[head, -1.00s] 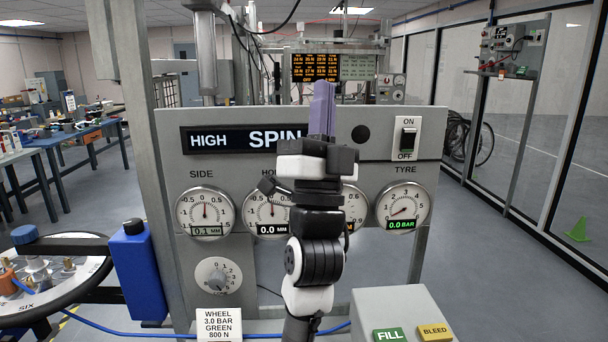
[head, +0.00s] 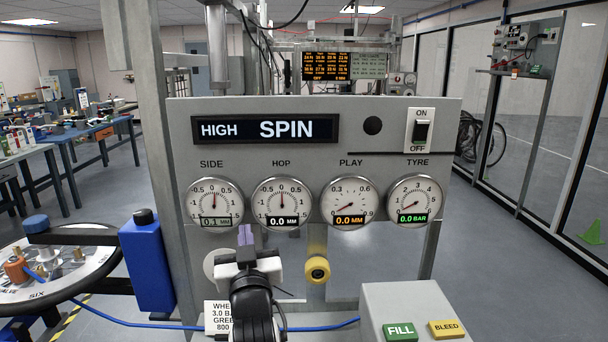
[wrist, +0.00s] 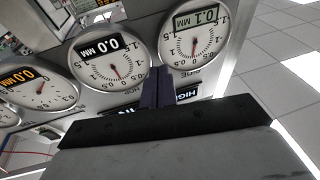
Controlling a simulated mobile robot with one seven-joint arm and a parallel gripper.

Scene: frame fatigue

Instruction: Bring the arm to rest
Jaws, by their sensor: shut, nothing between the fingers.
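My gripper (head: 245,238) is in the lower middle of the head view, in front of the grey gauge panel (head: 390,150). Its purple fingers point up and are together, with nothing between them. In the wrist view the fingers (wrist: 158,85) also show closed, against the upside-down panel with the SIDE gauge (wrist: 195,42) and the HOP gauge (wrist: 117,52). In the head view the arm is folded low, and my gripper covers part of a round dial (head: 213,262) and part of a white notice (head: 216,315).
A grey box with FILL (head: 400,331) and BLEED (head: 447,328) buttons is at the lower right. A yellow roller (head: 317,268) is right of my gripper. A blue hose runs along the bottom.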

